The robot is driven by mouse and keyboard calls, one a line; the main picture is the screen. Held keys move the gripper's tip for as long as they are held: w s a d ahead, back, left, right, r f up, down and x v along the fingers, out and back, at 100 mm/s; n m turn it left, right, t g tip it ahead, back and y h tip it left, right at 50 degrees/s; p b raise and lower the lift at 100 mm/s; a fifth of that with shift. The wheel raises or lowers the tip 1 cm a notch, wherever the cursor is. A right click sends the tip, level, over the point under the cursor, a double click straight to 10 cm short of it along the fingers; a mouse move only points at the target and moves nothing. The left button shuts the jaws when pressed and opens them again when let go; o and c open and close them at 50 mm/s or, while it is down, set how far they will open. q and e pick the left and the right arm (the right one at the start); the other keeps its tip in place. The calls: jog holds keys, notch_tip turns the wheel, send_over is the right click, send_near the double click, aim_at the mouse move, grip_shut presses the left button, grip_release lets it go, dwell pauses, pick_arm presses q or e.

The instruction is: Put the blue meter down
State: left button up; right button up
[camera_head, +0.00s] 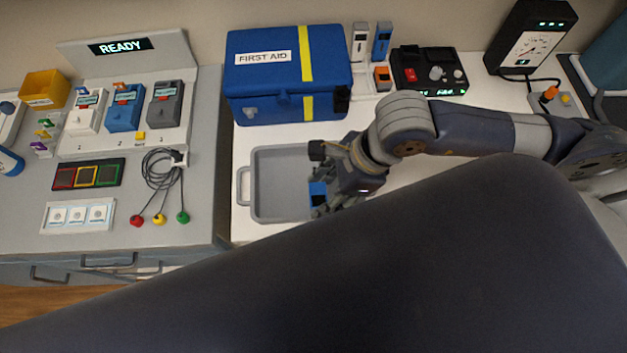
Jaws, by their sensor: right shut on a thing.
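My right gripper (322,183) reaches in from the right, over the right part of the grey tray (270,214). It is shut on a small blue thing, seemingly the blue meter (317,190), of which only a small part shows. The gripper's fingers and body hide the rest. I cannot tell whether the blue meter touches the tray floor or hangs above it. The visible left part of the tray is empty. My left gripper is not in view.
A blue first aid box (285,76) stands behind the tray. Left of it are a READY dock (180,70) with several devices, coiled leads (158,172) and a white three-part strip (79,216). A control box (429,68) is behind my right arm. My dark arm link covers the foreground.

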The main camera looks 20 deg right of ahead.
jog(key=w, duration=0.3)
jog(key=shift+w+a+f, duration=0.1)
jog(key=shift+w+f, duration=0.05)
jog(key=shift+w, duration=0.05)
jog(key=shift+w+a+p, duration=0.1)
jog(key=shift+w+p, duration=0.4)
jog(key=shift+w, duration=0.6)
jog(key=shift+w+f, duration=0.1)
jog(key=shift+w, duration=0.05)
notch_tip(320, 180, down, 3)
jog(key=shift+r+p, duration=0.1)
jog(key=shift+p, duration=0.65)
jog(key=shift+f, duration=0.45)
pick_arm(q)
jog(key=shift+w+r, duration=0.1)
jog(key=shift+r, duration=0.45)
pick_arm(e)
jog(key=o, duration=1.1)
jog(key=shift+o, duration=0.2)
